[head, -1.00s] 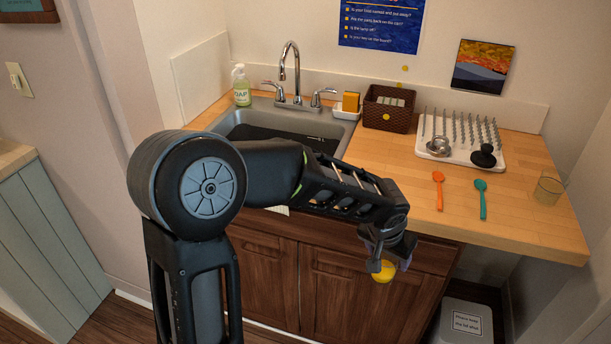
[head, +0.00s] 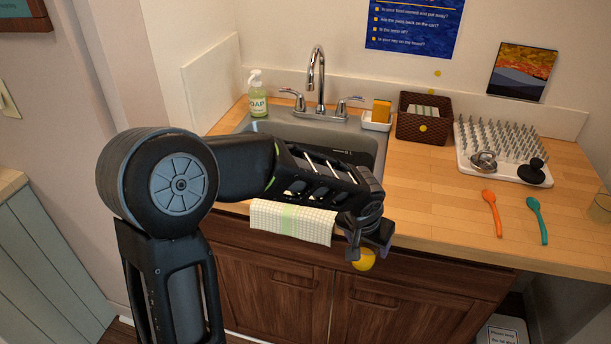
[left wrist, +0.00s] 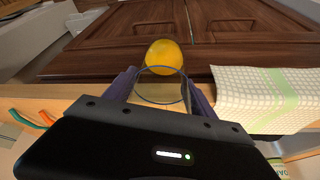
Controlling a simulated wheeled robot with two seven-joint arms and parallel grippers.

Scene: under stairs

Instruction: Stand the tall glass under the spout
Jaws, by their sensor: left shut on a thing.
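My left gripper (head: 367,250) is low in front of the sink counter. In the left wrist view its fingers (left wrist: 165,92) are shut on a clear glass (left wrist: 160,98), whose round rim shows between them. A yellow round thing (left wrist: 164,56) shows at the far end of the glass; it also shows just below the gripper in the head view (head: 364,260). I cannot tell whether it is inside the glass. The spout (head: 317,62) of the silver tap arches over the sink (head: 362,146), up and left of the gripper. My right gripper is out of view.
A checked towel (head: 292,222) hangs at the counter's front edge. A soap bottle (head: 258,96) stands left of the tap. A sponge holder (head: 377,120), basket (head: 422,118), drying rack (head: 500,150), two spoons (head: 491,212) and a second glass (head: 600,207) are to the right.

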